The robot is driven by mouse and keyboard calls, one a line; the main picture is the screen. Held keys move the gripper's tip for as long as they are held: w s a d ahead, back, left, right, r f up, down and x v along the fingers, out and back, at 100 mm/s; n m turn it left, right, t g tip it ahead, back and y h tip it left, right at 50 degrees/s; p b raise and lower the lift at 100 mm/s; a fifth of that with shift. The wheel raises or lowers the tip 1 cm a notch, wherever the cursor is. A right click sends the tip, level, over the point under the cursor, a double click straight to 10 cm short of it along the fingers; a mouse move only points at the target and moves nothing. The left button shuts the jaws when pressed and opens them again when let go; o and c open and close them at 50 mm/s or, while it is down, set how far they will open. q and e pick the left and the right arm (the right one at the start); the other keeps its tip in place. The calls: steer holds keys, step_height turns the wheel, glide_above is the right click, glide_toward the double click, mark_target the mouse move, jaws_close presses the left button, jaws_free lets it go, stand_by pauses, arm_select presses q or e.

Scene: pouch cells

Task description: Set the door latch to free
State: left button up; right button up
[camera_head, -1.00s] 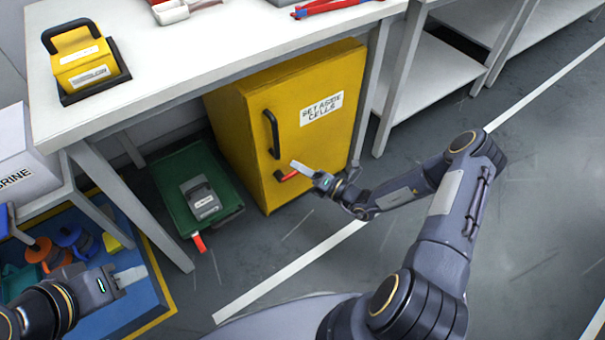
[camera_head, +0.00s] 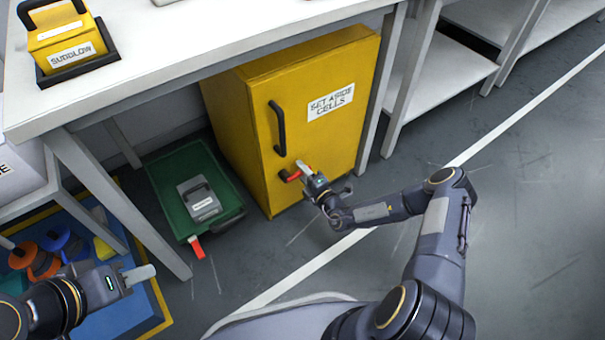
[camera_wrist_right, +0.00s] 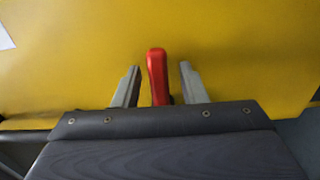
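A yellow cabinet (camera_head: 310,120) labelled "SET ASIDE CELLS" stands under the white bench, with its door shut. A black vertical handle (camera_head: 277,128) is on the door. Just below it is the red door latch (camera_head: 289,176), which also shows in the right wrist view (camera_wrist_right: 157,75). My right gripper (camera_head: 304,170) is at the latch. In the right wrist view its two fingers (camera_wrist_right: 158,88) stand apart on either side of the red latch, with gaps visible on both sides. My left gripper (camera_head: 139,275) is at the lower left, away from the cabinet; its finger gap cannot be made out.
A green tray (camera_head: 172,208) with a grey device (camera_head: 199,199) lies on the floor left of the cabinet. A yellow box (camera_head: 66,45) sits on the white bench (camera_head: 170,50). Coloured items lie on a blue mat (camera_head: 120,318). Floor right of the cabinet is clear.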

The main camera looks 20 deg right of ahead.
jaws_close()
arm_select(q)
steer(key=shift+w, duration=0.1)
stand_by(0.4)
